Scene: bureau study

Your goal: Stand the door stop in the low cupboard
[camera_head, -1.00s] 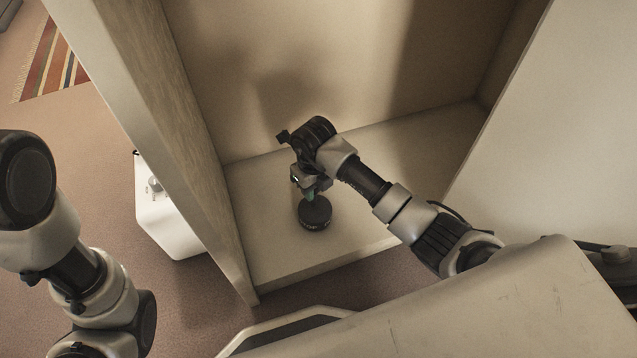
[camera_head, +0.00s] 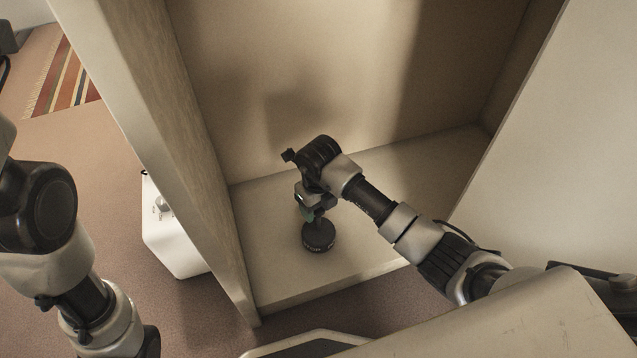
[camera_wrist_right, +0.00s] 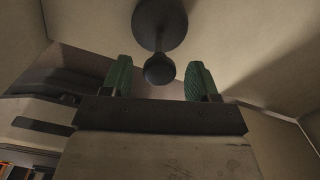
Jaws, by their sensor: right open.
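The door stop (camera_head: 318,237) is dark, with a round base, and stands upright on the floor of the low cupboard (camera_head: 400,184). In the right wrist view the door stop (camera_wrist_right: 160,27) shows its wide base and knob, ahead of the fingers. My right gripper (camera_head: 311,214) is just above and behind the door stop in the head view.
A white bin-like box (camera_head: 172,228) stands on the floor outside the cupboard's left wall (camera_head: 165,150). A striped rug (camera_head: 66,80) lies further back. The cupboard floor right of the door stop is bare.

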